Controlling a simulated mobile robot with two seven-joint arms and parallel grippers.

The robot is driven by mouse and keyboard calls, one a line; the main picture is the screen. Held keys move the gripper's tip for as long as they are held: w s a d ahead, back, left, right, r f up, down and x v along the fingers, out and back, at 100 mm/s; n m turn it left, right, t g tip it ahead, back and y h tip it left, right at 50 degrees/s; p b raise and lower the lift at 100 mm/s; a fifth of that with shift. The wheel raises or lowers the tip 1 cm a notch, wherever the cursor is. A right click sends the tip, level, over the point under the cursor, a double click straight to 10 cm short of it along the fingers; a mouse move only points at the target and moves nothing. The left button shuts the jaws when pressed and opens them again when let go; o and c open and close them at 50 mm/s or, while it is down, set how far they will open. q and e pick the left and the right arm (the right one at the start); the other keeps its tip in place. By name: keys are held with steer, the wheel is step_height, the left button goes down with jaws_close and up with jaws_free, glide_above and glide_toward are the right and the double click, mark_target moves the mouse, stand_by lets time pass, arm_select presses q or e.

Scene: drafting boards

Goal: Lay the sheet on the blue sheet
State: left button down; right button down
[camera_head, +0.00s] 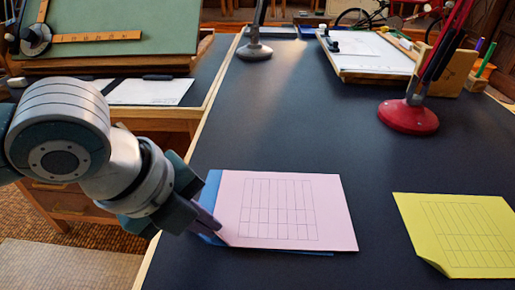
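A pink sheet (330,215) with a printed grid lies over the blue sheet (211,190) on the dark desk. The blue sheet shows only along the left side and as a thin strip under the front edge; the rest is hidden. The pink sheet looks nearly flat and sits slightly to the right of the blue one. My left gripper (216,229) is at the pink sheet's front left corner, with its fingertips at or touching the edge. Its fingers overlap in this view, so I cannot tell whether they pinch the sheet. My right gripper is not in view.
A yellow sheet (455,232) with a curled front corner lies at the right. A red lamp base (408,117) stands behind it, and a grey lamp base (254,52) farther back. A drawing board (372,62) is at the back right. The desk's middle is clear.

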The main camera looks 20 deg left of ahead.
arm_select(q)
steer(key=shift+f, duration=0.2)
steer(key=c, duration=1.4)
jaws_free()
steer(key=shift+r, duration=0.15)
